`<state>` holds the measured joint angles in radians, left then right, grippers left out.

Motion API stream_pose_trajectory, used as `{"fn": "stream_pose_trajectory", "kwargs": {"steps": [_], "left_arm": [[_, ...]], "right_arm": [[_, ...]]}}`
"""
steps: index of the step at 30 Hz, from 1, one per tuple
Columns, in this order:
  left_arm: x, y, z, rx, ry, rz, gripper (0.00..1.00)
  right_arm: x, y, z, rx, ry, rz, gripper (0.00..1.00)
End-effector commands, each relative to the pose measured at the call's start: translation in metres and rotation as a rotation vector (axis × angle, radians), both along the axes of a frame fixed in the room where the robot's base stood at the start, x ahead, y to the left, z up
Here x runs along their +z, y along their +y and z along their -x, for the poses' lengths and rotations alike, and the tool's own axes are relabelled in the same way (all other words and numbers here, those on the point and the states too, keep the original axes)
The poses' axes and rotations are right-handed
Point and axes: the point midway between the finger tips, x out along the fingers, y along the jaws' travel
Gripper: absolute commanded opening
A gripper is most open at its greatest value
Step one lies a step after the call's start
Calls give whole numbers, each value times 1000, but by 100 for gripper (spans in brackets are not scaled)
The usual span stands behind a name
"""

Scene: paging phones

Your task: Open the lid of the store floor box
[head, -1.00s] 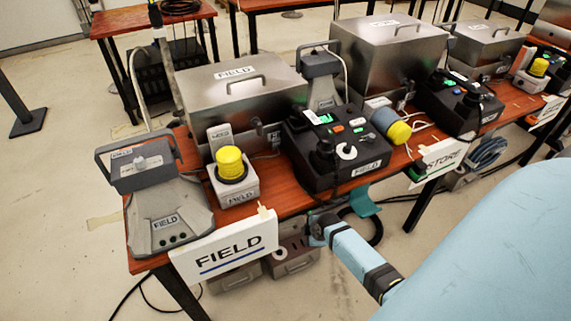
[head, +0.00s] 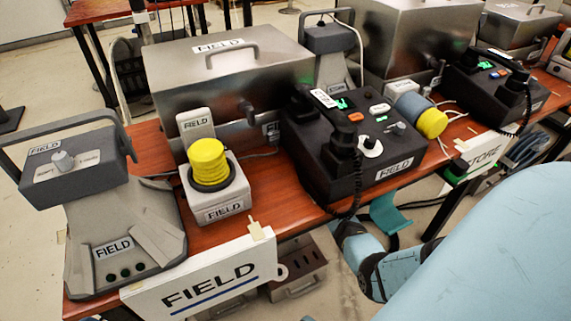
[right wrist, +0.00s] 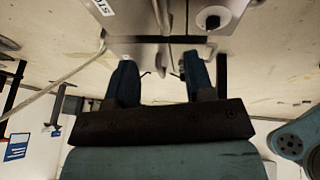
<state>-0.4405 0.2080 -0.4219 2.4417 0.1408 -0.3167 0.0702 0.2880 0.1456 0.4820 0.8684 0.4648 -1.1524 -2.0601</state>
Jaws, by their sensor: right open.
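A grey metal box (right wrist: 130,22) with a partly cut-off label beginning "ST" shows at the top of the right wrist view. Its lid cannot be made out clearly. My right gripper (right wrist: 160,80) is open, with its two dark fingers apart and pointing towards the box. Nothing shows held between them. In the head view, a light blue arm of mine reaches under the table edge, and its gripper is hidden there. The floor under the STORE sign (head: 482,150) is mostly covered by my arm. My left gripper is not in view.
An orange-brown table (head: 290,207) carries metal cases, a black FIELD phone console (head: 350,160) and a yellow-topped unit (head: 210,165). A FIELD sign (head: 205,285) hangs from its front. A grey box (head: 300,268) sits below. A grey panel with a round knob (right wrist: 212,18) adjoins in the wrist view.

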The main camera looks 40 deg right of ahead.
Motion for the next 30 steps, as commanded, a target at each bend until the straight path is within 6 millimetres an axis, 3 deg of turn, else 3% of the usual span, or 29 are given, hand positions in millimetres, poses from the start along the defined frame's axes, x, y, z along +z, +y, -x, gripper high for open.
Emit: {"fn": "stream_pose_trajectory", "kwargs": {"steps": [12,21,30], "left_arm": [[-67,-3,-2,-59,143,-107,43],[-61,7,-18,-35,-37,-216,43],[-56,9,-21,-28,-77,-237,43]], "right_arm": [[-79,27,-21,-1,1,-4,48],[-117,41,-33,-1,1,0,48],[-121,44,-35,-1,1,0,48]]}}
